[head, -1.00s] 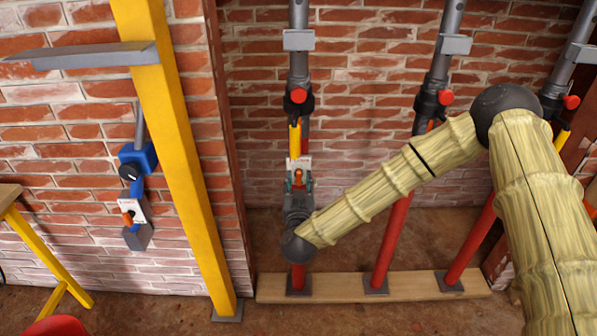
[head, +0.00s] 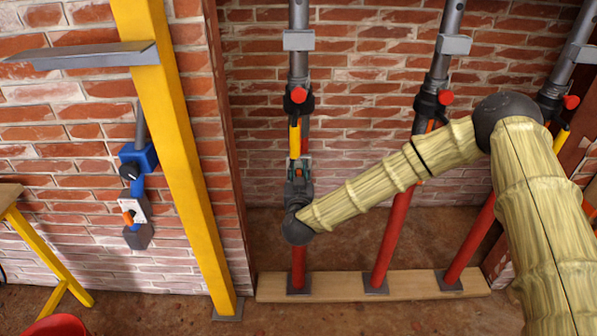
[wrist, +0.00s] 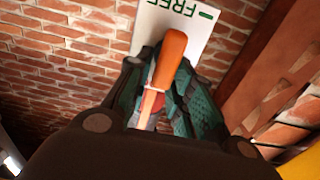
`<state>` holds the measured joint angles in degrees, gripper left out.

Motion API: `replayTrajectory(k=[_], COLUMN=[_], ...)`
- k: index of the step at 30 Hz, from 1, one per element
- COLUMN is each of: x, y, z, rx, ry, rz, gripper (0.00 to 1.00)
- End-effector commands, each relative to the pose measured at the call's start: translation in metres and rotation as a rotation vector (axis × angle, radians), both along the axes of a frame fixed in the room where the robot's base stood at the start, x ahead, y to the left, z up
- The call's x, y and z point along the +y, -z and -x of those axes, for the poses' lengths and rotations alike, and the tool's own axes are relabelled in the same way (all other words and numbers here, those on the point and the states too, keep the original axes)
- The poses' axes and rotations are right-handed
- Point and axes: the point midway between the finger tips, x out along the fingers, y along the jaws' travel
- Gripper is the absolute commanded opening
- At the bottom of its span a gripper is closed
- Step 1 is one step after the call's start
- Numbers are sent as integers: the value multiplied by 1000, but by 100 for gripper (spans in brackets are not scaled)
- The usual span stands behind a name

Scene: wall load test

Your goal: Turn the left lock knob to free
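The left lock knob, an orange lever (wrist: 168,62), shows in the wrist view between the green-padded fingers of my gripper (wrist: 165,95). It slants, with its upper end to the right, in front of a white plate (wrist: 185,22) printed FREE, which appears upside down. In the head view my gripper (head: 299,172) is at the left grey-and-red post (head: 298,252), just below a yellow part (head: 295,138), and hides the knob and most of its plate. The fingers are apart on either side of the lever; firm contact on it does not show.
A red round knob (head: 298,95) sits higher on the left post. Two similar posts (head: 392,235) (head: 470,245) stand to the right, behind my arm. A yellow beam (head: 185,160) and a blue wall device (head: 138,158) with its own orange knob (head: 128,217) are left.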

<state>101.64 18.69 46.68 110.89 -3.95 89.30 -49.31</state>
Motion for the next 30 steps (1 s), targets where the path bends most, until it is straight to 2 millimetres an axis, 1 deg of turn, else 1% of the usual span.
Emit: replayTrajectory(k=[8,14,20,30], x=[-1,-3,-8,-16], y=[0,1,2,6], z=[0,0,-1,-1], rx=[0,-1,-2,-2], ry=[0,1,2,3], rz=[-20,-99,-251,-574], gripper=[0,0,0,0])
